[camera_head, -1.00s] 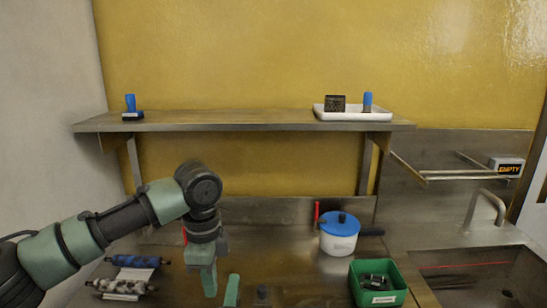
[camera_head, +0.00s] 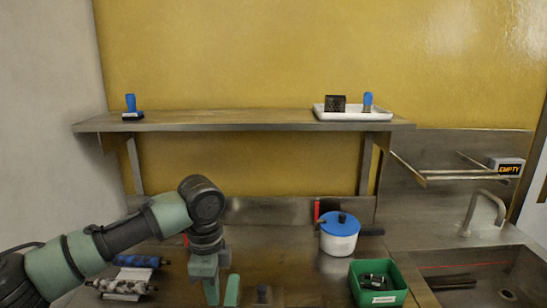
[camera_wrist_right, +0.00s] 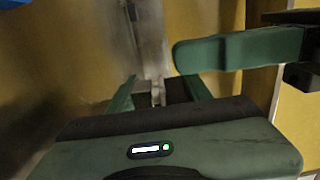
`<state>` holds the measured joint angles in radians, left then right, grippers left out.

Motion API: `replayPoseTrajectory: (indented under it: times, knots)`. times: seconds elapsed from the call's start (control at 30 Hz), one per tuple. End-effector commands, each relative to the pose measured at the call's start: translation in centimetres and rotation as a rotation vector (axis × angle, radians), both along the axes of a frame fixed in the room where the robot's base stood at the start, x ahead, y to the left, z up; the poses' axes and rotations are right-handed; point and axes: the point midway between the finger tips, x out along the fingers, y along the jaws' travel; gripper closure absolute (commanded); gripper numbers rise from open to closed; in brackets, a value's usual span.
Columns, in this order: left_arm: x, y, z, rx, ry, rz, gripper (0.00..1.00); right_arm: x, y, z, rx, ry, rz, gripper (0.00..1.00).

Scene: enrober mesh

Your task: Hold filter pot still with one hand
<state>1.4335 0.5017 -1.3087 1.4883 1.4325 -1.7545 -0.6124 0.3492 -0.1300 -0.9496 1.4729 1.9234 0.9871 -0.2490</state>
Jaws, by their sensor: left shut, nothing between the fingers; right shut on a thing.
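A white pot with a blue lid (camera_head: 339,235) and a dark side handle stands upright on the steel counter in the head view. No label marks it as the filter pot. My left gripper (camera_head: 211,290) is shut and empty, low over the counter, well left of the pot and apart from it. A green finger, seemingly the left gripper's, crosses the right wrist view (camera_wrist_right: 240,50). My right gripper (camera_wrist_right: 158,88) is shut on a small grey thing (camera_wrist_right: 158,96), mostly hidden and hard to identify. A green piece in the head view (camera_head: 232,290) may be a right finger.
A green bin (camera_head: 358,293) of dark parts stands in front of the pot. Blue and grey rollers (camera_head: 135,261) lie at left. The sink (camera_head: 480,270) is at right. A shelf (camera_head: 240,120) crosses above the counter, with a white tray (camera_head: 352,115).

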Motion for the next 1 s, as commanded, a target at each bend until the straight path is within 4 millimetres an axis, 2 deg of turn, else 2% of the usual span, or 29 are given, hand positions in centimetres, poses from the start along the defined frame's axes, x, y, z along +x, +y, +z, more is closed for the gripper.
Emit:
replayPoseTrajectory:
  times: [1.0]
  knots:
    - [0.41,-0.91,-0.01,0.000,0.000,0.000,1.00,-0.01,-0.02,-0.13,0.000,0.002,0.000,1.00]
